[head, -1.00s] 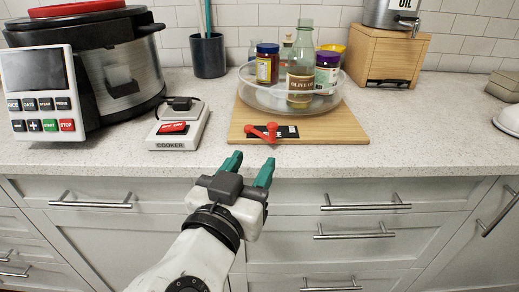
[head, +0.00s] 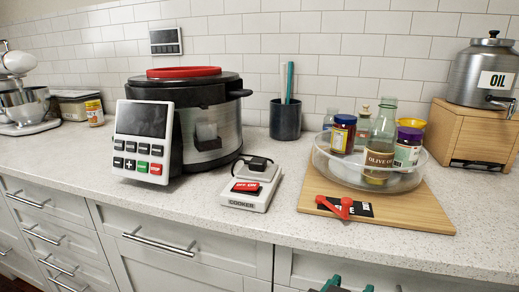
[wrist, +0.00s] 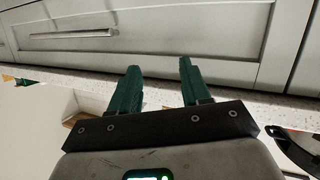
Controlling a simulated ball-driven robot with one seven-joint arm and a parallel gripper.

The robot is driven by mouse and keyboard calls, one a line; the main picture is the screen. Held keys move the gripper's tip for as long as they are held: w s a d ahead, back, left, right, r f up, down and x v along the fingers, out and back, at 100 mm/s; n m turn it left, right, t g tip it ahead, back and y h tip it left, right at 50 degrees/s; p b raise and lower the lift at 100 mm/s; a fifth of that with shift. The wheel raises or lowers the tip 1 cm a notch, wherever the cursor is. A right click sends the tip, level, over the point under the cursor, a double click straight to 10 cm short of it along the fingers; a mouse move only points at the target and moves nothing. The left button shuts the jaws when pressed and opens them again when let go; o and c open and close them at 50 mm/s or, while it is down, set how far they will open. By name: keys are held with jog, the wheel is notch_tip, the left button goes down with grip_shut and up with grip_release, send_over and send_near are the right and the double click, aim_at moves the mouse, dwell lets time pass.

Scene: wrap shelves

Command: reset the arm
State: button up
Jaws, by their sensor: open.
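My gripper (wrist: 160,82) is open and empty in the wrist view, its two green fingers apart in front of the pale cabinet fronts. In the head view only the tips of my gripper (head: 345,287) show at the bottom edge, below the counter's front edge and in front of the drawers. Most of my arm is out of the head view.
The counter (head: 120,205) holds a cooker (head: 210,120), a cooker switch (head: 252,187), a dark cup (head: 285,119), a clear turntable (head: 325,165) with bottles on a wooden board (head: 425,218), and a wooden box (head: 470,135). Drawer handles (head: 157,243) stick out below.

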jog(key=s+d+f+n+g+y, duration=0.1)
jog(key=s+d+f+g+y, duration=0.15)
jog(key=s+d+f, duration=0.45)
jog(key=s+d+f+n+g+y, duration=0.1)
jog(key=s+d+f+n+g, duration=0.2)
jog(key=f, duration=0.9)
jog(key=s+d+f+g+y, duration=0.1)
jog(key=s+f+g+y, duration=0.15)
jog(key=s+f, duration=0.4)
jog(key=s+d+f+g+y, duration=0.1)
jog(key=s+f+g+y, duration=0.15)
jog(key=s, duration=0.65)
notch_tip(320, 180, up, 18)
jog(key=n+p, duration=0.1)
jog(key=p, duration=1.7)
jog(key=shift+a+f, duration=0.1)
jog(key=shift+f, duration=0.05)
